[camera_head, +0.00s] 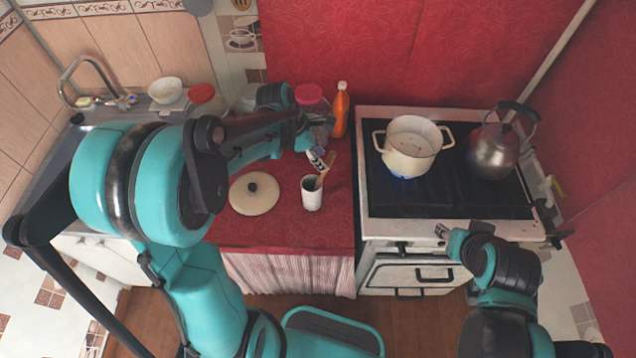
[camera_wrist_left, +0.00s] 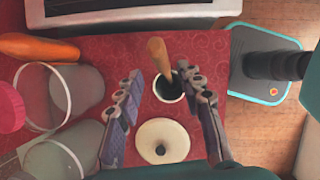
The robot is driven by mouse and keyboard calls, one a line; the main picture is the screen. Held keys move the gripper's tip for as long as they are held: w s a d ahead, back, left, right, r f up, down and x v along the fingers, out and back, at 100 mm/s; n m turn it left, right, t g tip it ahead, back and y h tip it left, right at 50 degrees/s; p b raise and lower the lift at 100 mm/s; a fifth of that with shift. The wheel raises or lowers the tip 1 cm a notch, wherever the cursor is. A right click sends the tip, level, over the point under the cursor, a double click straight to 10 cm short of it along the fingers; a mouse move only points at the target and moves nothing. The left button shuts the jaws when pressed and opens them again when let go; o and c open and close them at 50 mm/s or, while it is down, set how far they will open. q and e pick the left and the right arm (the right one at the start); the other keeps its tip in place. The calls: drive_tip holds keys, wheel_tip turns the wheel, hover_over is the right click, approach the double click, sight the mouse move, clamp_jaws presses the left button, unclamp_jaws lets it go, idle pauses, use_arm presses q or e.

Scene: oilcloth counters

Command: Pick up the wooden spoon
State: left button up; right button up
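The wooden spoon (camera_head: 329,166) stands tilted in a white cup (camera_head: 311,195) on the red counter, handle up. In the left wrist view the spoon's handle (camera_wrist_left: 158,55) rises from the cup (camera_wrist_left: 168,90); its lower end is hidden inside. My left gripper (camera_head: 318,158) is just above the cup, close to the handle. In the left wrist view my left gripper (camera_wrist_left: 160,72) is open, with the handle showing between its fingertips; I cannot tell whether they touch it. My right gripper (camera_head: 444,232) is at the stove's front edge, away from the spoon; its fingers are too small to read.
A round lid (camera_head: 254,194) lies left of the cup. An orange bottle (camera_head: 341,110) and jars (camera_wrist_left: 75,92) stand behind. The stove (camera_head: 455,229) on the right bears a white pot (camera_head: 412,155) over a blue flame and a kettle (camera_head: 493,152).

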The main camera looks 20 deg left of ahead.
sight(320, 179)
use_arm(q)
drive_tip(key=x, duration=0.1)
drive_tip(key=b+x, duration=0.1)
drive_tip(key=x, duration=0.3)
drive_tip(key=shift+s+a+f+b, duration=0.15)
drive_tip(key=shift+s+f+b, duration=0.05)
drive_tip(key=shift+s+b, duration=0.2)
drive_tip(key=shift+w+f, duration=0.1)
drive_tip(key=shift+f, duration=0.25)
